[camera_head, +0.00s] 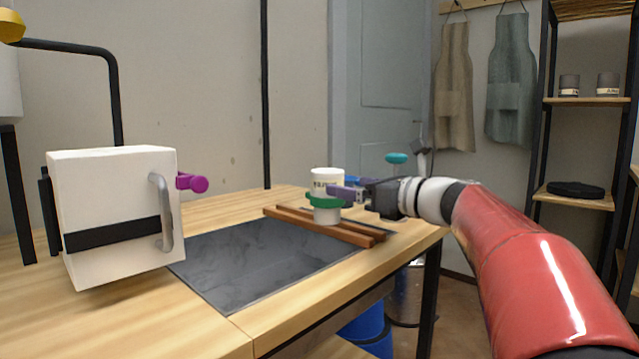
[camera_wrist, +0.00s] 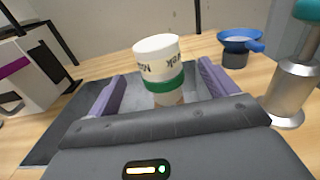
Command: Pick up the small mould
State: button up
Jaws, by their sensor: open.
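A white cylinder (camera_head: 327,180) with dark lettering and a green band stands upright by two brown wooden bars at the back of the worktop. It also shows in the wrist view (camera_wrist: 158,58), ahead of my jaws. A white block (camera_head: 113,240) with a black strap, a grey handle and a magenta knob stands at the left; part of it shows in the wrist view (camera_wrist: 22,75). No label tells me which is the small mould. My gripper (camera_head: 347,194) is open and empty, close to the cylinder. Its lilac fingers (camera_wrist: 160,88) lie left and right of it in the picture; contact cannot be told.
A dark grey slab (camera_head: 245,262) lies on the wooden worktop (camera_head: 190,312). A blue funnel-like cup (camera_wrist: 240,42) and a metal cylinder with a teal top (camera_wrist: 290,92) stand right of the jaws. Shelves (camera_head: 582,101) stand at the right. The slab's middle is clear.

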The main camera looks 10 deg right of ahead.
aim_at(327, 182)
jog(key=x, duration=0.7)
jog(key=shift+w+a+f, duration=0.1)
jog(key=shift+a, duration=0.15)
jog(key=c, duration=1.1)
jog(key=shift+c, duration=0.8)
